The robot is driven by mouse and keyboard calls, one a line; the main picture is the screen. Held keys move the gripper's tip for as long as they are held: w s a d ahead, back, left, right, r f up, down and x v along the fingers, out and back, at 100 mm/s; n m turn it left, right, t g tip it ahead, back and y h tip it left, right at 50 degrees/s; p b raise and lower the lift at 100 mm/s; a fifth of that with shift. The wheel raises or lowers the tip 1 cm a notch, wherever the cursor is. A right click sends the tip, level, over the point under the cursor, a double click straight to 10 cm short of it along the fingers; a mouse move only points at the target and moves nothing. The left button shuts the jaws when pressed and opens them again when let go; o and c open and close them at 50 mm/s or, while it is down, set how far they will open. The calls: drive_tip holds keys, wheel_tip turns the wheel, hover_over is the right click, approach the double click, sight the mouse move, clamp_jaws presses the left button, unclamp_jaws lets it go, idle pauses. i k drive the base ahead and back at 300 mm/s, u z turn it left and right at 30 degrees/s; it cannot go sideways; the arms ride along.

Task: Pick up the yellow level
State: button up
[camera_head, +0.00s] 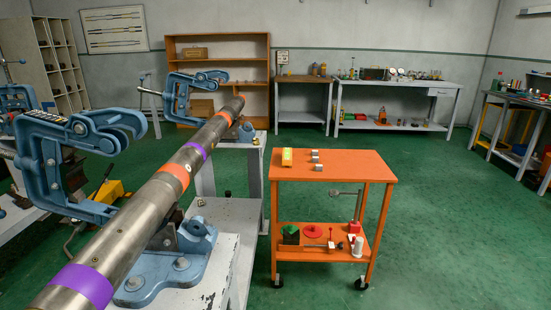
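A small yellow block-like object (287,157), which looks like the yellow level, rests on the top of the orange cart (350,173), near its left back corner. It appears to stand apart from the small grey pieces to its right. It is too small to make out any markings or vials. My gripper is not in view, and nothing touches the yellow object.
Small grey blocks (316,160) sit beside it on the cart. A long steel pipe (135,213) with purple and orange bands lies in blue vises (78,145) to the left. The cart's lower shelf (312,250) holds several tools. Green floor (450,220) right of the cart is clear.

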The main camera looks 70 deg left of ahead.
sight(287, 160)
drive_tip(key=u, duration=1.8)
drive_tip(key=i, duration=2)
drive_tip(key=u, duration=0.95)
drive_tip(key=i, duration=1)
